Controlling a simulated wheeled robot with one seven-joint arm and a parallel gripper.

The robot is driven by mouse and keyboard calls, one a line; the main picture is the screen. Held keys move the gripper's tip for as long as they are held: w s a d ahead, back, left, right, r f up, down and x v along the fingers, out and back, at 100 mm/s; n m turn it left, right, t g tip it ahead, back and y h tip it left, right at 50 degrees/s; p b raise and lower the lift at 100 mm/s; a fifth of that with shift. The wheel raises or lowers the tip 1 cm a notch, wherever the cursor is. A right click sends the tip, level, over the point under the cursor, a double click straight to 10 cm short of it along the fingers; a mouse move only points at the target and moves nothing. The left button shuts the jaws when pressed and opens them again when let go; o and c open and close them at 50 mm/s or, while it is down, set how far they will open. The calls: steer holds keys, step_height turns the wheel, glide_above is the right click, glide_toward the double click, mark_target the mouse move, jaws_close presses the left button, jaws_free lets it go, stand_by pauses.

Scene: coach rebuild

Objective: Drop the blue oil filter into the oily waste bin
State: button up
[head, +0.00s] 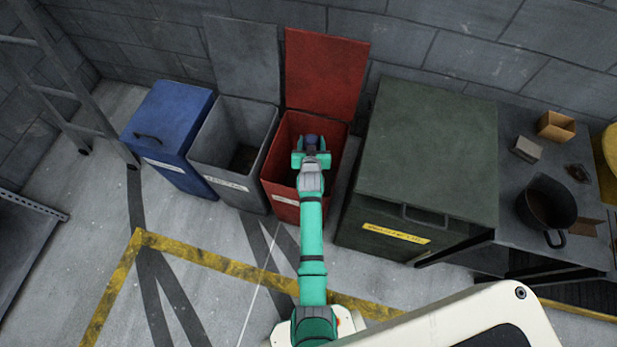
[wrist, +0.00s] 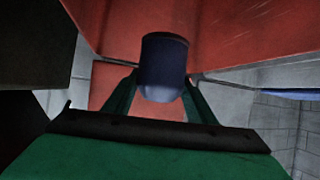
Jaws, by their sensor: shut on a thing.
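The blue oil filter (wrist: 163,68) is a short dark blue cylinder between the two fingers of my gripper (wrist: 160,90) in the wrist view. My gripper is shut on it. In the head view the filter (head: 311,142) shows at the end of my teal arm, over the open mouth of the red bin (head: 284,195). The red bin's lid (head: 325,75) stands open against the wall. The bin's label is partly hidden and too small to read, so I cannot tell by it which bin takes oily waste.
Left of the red bin are an open grey bin (head: 220,180) and a closed blue bin (head: 165,125). A large dark green chest (head: 425,140) stands close on the right. Beyond it a bench holds a dark pot (head: 547,205) and small boxes. Floor in front is clear.

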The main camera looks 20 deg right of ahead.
steer(key=shift+f, duration=1.3)
steer(key=shift+w, duration=0.15)
steer(key=o, duration=1.4)
steer(key=shift+a, duration=0.1)
steer(key=shift+c, duration=0.2)
steer(key=shift+f, duration=0.1)
steer(key=shift+s, duration=0.2)
steer(key=v, duration=1)
steer(key=shift+s+r, duration=0.25)
steer(key=shift+s, duration=0.05)
steer(key=shift+a, duration=0.1)
